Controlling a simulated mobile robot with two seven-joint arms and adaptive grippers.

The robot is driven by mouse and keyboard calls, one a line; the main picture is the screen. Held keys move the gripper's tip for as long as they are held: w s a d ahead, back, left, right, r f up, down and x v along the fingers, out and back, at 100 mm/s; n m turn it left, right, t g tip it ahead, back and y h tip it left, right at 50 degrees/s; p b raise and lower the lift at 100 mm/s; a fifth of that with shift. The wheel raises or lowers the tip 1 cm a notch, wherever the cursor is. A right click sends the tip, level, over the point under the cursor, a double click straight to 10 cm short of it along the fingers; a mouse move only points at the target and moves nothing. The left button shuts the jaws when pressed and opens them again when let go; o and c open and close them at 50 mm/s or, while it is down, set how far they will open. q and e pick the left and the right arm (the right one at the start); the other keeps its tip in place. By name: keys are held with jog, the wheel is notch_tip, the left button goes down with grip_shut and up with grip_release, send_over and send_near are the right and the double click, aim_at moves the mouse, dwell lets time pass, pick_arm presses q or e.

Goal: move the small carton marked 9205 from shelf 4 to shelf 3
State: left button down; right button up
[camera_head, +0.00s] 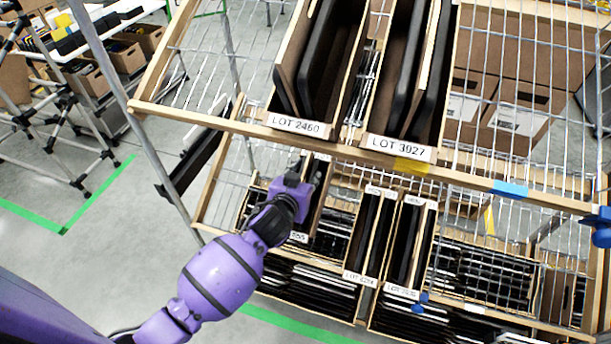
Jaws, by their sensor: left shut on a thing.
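My left arm, purple, reaches up from the bottom left to the lower shelf in the head view. My left gripper (310,178) is shut on a narrow small carton (316,212), just below the front rail of the upper shelf. The gripper and wrist hide much of this carton. A white label (299,237) at its lower end is partly covered by my arm, and I cannot read its full number. My right gripper is not in view.
The tilted upper wire shelf holds cartons marked LOT 2460 (296,124) and LOT 3927 (401,148). Its wooden front rail (240,127) runs close above my gripper. More narrow labelled cartons (402,291) and rows of dark items stand on the lower shelf to the right.

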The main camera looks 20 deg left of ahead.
pick_arm(q)
jog(key=shift+r, duration=0.15)
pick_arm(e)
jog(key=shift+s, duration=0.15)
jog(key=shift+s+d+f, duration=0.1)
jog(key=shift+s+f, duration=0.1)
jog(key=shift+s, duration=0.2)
pick_arm(q)
jog(key=shift+w, duration=0.1)
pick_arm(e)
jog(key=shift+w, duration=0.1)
